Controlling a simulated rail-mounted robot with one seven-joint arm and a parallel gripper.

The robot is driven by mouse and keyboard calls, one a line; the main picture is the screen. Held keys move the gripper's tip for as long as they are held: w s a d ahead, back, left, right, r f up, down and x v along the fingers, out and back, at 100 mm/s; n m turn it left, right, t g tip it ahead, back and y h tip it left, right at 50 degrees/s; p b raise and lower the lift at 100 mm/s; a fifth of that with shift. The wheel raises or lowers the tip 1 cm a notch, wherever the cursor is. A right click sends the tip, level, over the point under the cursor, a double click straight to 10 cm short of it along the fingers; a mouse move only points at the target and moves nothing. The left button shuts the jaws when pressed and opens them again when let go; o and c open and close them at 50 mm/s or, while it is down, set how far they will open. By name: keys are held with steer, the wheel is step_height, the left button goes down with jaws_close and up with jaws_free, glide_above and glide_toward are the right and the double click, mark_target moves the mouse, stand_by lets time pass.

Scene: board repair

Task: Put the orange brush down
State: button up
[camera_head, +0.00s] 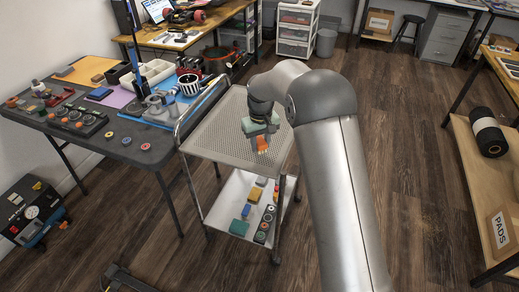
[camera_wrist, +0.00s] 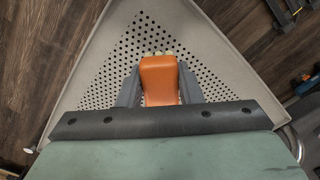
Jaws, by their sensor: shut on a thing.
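The orange brush (camera_head: 262,143) is in my gripper (camera_head: 262,132), over the perforated top shelf of the metal cart (camera_head: 212,128). In the wrist view the orange brush (camera_wrist: 160,78) sits between the two grey fingers of my gripper (camera_wrist: 160,88), with pale bristles just showing at its far end. The fingers are shut on it. The perforated cart top (camera_wrist: 112,62) lies beneath it. I cannot tell whether the brush touches the shelf.
The cart's top is otherwise bare. Its lower shelf (camera_head: 233,196) holds several small coloured blocks and dark round parts. A crowded dark table (camera_head: 120,150) stands at the left. A wooden shelf unit (camera_head: 470,190) is at the right, with open floor between.

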mark_target(260, 141)
steer(key=shift+w+a+f, duration=0.1)
steer(key=shift+a+f, duration=0.1)
steer(key=shift+f, duration=1.6)
steer(key=shift+f, duration=0.1)
steer(key=o, duration=0.9)
steer(key=shift+o, duration=0.2)
step_height(260, 141, up, 12)
steer(key=shift+d+r, duration=0.1)
steer(key=shift+r, duration=0.1)
